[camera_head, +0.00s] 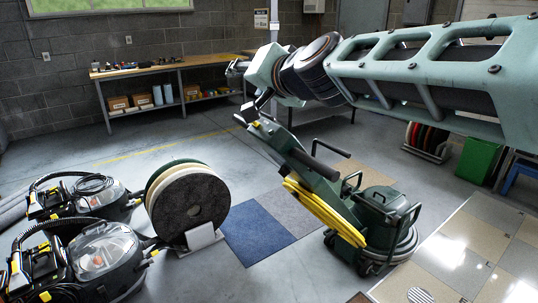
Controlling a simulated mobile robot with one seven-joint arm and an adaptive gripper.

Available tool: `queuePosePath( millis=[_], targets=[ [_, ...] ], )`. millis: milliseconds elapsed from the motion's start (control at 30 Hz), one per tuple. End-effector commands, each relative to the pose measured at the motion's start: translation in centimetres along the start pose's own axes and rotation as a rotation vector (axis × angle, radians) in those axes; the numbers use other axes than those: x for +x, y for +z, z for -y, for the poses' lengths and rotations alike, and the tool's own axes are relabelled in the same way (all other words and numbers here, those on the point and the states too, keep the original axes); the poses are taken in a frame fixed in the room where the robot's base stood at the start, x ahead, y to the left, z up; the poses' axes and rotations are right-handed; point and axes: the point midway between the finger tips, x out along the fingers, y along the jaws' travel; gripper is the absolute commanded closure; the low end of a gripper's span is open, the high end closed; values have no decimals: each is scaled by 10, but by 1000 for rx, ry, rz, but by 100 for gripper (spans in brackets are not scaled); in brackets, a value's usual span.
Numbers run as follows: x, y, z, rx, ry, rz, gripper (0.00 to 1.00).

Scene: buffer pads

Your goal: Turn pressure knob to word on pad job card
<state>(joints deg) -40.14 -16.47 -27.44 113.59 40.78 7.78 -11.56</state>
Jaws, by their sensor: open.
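My arm reaches in from the upper right, and my gripper (257,104) is open beside the upper end of the green floor machine's handle. Whether it touches the handle cannot be told. The floor machine (378,203) has a round green body and yellow cable on its sloping handle. No pressure knob can be made out; the handle's top is small and partly covered by my gripper. A stand of round pads (187,200) stands left of the machine. A pale blank-looking plate (201,238) at its foot may be the job card; no word is readable.
Two grey vacuums (105,252) with black hoses stand at the left. Blue and grey carpet tiles (255,230) lie between pads and machine. A workbench (165,68) lines the back wall. A green bin (479,162) stands right. Floor toward the bench is clear.

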Motion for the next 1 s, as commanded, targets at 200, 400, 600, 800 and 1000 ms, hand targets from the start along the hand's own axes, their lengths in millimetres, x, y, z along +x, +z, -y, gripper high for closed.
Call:
queuePosePath(
  millis=[200,400,600,800,1000],
  targets=[
    [67,-61,58,160,41,-137,52],
    [137,12,23,348,144,-20,52],
    [190,137,-62,657,277,212,52],
    [208,246,-138,1059,386,410,52],
    [209,319,-189,1547,429,545,52]
  ],
)
